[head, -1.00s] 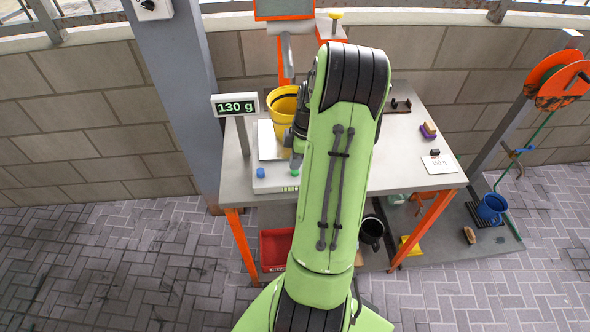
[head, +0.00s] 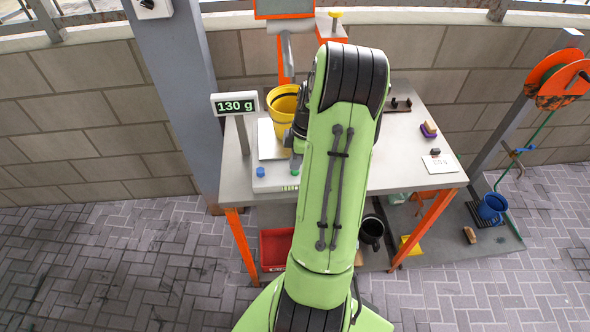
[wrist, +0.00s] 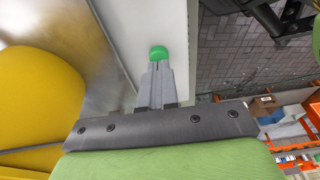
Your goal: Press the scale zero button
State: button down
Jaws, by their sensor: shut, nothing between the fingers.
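The scale (head: 275,184) sits on the left part of the grey table, and its display (head: 235,104) reads 130 g. A yellow bucket (head: 283,103) stands on the scale's plate. A blue button (head: 261,172) is on the scale's front strip. A green button (wrist: 158,52) shows in the wrist view, right at the tips of my gripper (wrist: 157,66). My gripper's grey fingers are shut with nothing between them and point at the green button. I cannot tell whether the tips touch it. In the head view my arm hides part of the scale's right side.
A white card (head: 438,165), a purple-and-yellow block (head: 428,129) and a dark rack lie on the table's right side. A red bin (head: 275,247) and a black pot (head: 371,231) are below. A hose reel (head: 560,80) stands at the right.

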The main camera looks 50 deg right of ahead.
jog(key=shift+f+b, duration=0.45)
jog(key=shift+f, duration=0.3)
jog(key=shift+r+p, duration=1.55)
jog(key=shift+r, duration=0.55)
